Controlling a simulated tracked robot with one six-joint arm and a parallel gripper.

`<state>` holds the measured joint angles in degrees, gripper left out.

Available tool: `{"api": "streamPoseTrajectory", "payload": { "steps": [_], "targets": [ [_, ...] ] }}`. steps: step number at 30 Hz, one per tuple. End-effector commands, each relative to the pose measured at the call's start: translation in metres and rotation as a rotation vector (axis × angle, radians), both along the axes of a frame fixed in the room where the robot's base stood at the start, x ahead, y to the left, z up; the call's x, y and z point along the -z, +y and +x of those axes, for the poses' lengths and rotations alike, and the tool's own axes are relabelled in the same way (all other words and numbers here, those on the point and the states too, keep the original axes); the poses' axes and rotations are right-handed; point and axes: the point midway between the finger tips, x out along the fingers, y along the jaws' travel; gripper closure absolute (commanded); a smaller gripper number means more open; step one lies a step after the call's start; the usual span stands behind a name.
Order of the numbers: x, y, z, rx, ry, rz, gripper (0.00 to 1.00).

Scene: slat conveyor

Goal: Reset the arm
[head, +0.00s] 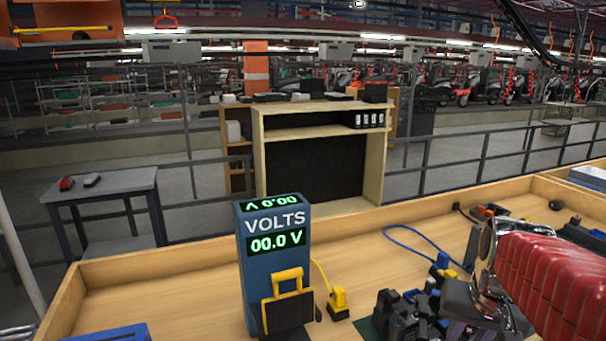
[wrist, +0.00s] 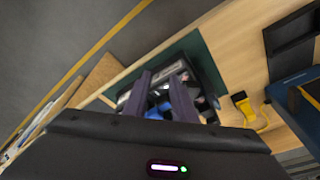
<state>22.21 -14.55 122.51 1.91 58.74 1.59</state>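My gripper (wrist: 161,80) shows in the wrist view as two dark fingers with a gap between them. It is over a dark tray of mixed parts (wrist: 207,84) on a green mat (wrist: 215,60). Something blue (wrist: 160,109) shows in the gap, and I see no clear grip on it. In the head view my red arm reaches in from the right. The dark shapes beside its end overlap, so gripper and parts are hard to tell apart there.
A blue volt meter (head: 272,268) reading 00.0 V stands on the wooden bench (head: 180,285), with a yellow plug (head: 338,303) to its right. A blue cable (head: 412,236) lies behind. A blue item (head: 112,333) lies at front left. The left bench top is mostly clear.

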Motion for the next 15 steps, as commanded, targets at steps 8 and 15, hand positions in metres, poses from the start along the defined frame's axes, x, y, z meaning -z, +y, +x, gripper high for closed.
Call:
{"api": "streamPoseTrajectory", "payload": {
  "steps": [8,15],
  "targets": [
    [0.011,0.053,-0.033,-0.150,-0.078,-0.053,0.76],
    [0.020,0.092,-0.064,-0.263,-0.136,-0.079,0.76]
  ]
}}
